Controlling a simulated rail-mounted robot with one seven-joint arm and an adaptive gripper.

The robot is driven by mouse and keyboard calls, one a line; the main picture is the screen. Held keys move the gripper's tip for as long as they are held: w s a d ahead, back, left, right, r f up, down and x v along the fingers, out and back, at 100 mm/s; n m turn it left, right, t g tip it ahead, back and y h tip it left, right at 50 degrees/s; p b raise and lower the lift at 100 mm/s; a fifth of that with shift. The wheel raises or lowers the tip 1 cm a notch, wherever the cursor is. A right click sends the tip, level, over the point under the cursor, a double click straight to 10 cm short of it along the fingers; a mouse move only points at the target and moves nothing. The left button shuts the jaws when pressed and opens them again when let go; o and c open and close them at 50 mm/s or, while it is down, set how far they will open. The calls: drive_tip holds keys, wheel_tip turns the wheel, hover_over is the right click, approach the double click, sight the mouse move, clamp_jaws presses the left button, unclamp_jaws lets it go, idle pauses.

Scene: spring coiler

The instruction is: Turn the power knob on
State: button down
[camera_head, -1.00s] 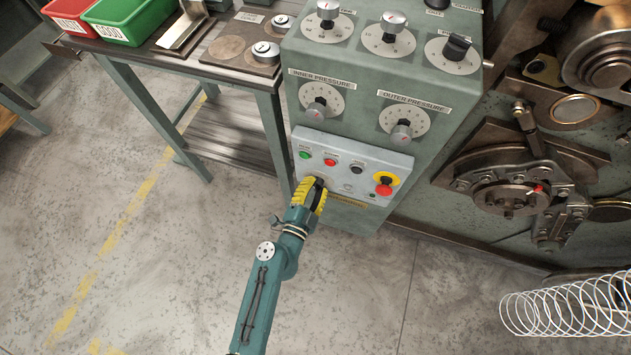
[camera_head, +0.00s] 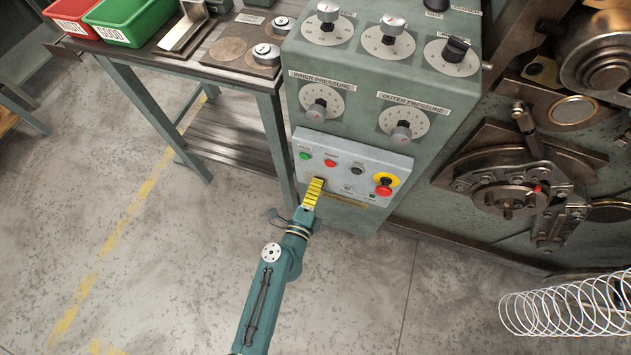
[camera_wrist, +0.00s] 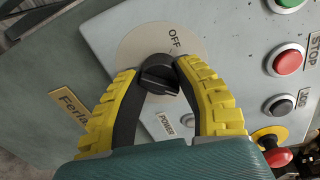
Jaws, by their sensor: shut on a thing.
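The power knob (camera_wrist: 160,77) is black and sits on a pale round dial (camera_wrist: 140,42) in the wrist view, with the word OFF printed above it and the POWER label (camera_wrist: 165,125) below. My gripper (camera_wrist: 157,75) has one yellow-padded finger on each side of the knob and is shut on it. The knob's ridge seems to lie roughly across the wrist picture; its exact pointing mark is hard to tell. In the head view my gripper (camera_head: 317,183) is at the lower left of the control panel (camera_head: 345,150), seen edge-on, and hides the knob.
A green button (camera_head: 304,156), a red button (camera_head: 330,162), a black button (camera_head: 357,169) and a red emergency stop (camera_head: 384,187) on yellow share the panel. Pressure knobs sit above. A work table (camera_head: 235,75) stands to the left. The floor in front is clear.

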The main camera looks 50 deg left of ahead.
drive_tip(key=shift+w+r+m, duration=0.1)
drive_tip(key=shift+r+m, duration=0.05)
drive_tip(key=shift+m, duration=0.35)
drive_tip(key=c, duration=0.6)
unclamp_jaws()
drive_tip(key=shift+c, duration=0.2)
drive_tip(key=shift+d, duration=0.1)
drive_tip(key=f+v, duration=0.1)
drive_tip(key=v, duration=1.1)
drive_tip(key=shift+r, duration=0.35)
